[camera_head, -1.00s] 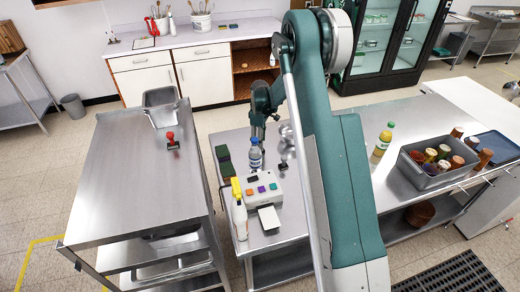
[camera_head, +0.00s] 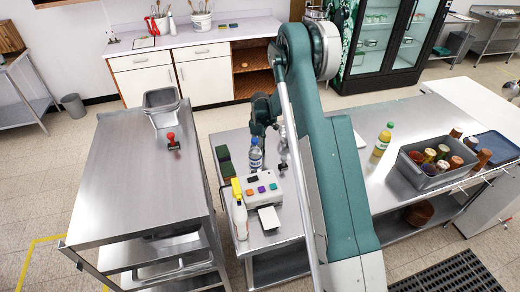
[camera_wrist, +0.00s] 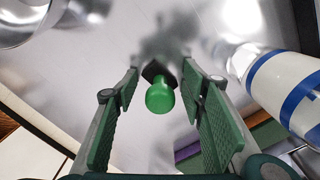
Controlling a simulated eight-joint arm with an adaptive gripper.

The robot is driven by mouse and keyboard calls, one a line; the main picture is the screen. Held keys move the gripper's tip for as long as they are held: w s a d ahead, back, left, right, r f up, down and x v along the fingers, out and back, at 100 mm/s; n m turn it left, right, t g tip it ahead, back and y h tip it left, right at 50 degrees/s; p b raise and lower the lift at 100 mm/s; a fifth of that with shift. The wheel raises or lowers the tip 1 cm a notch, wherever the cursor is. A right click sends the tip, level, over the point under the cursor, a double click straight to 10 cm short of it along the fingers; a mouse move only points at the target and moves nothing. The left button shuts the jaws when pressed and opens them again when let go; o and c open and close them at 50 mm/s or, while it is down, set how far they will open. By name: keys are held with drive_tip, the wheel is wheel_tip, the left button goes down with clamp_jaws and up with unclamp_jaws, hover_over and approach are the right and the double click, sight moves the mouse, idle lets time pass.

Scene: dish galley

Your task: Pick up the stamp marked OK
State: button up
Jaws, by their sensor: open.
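In the wrist view, a stamp with a rounded green handle (camera_wrist: 160,98) and a dark base lies between the two fingers of my gripper (camera_wrist: 160,72). The fingers are apart, with a gap on both sides of the handle. No OK mark is readable. In the head view, my gripper (camera_head: 259,127) is above the steel counter, close to the blue-labelled bottle, and my arm hides part of the area. Another stamp, with a red handle (camera_head: 172,141), stands upright on the left steel table (camera_head: 125,190), far from my gripper.
A blue-banded bottle (camera_wrist: 285,88) stands close to the right finger; it also shows in the head view (camera_head: 256,155).

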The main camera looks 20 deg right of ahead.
idle(0.3)
drive_tip(key=c, duration=0.7)
drive_tip(key=shift+o, duration=0.2)
drive_tip(key=shift+r, duration=0.15)
drive_tip(key=shift+r+b, duration=0.6)
drive_tip(key=shift+r, duration=4.25)
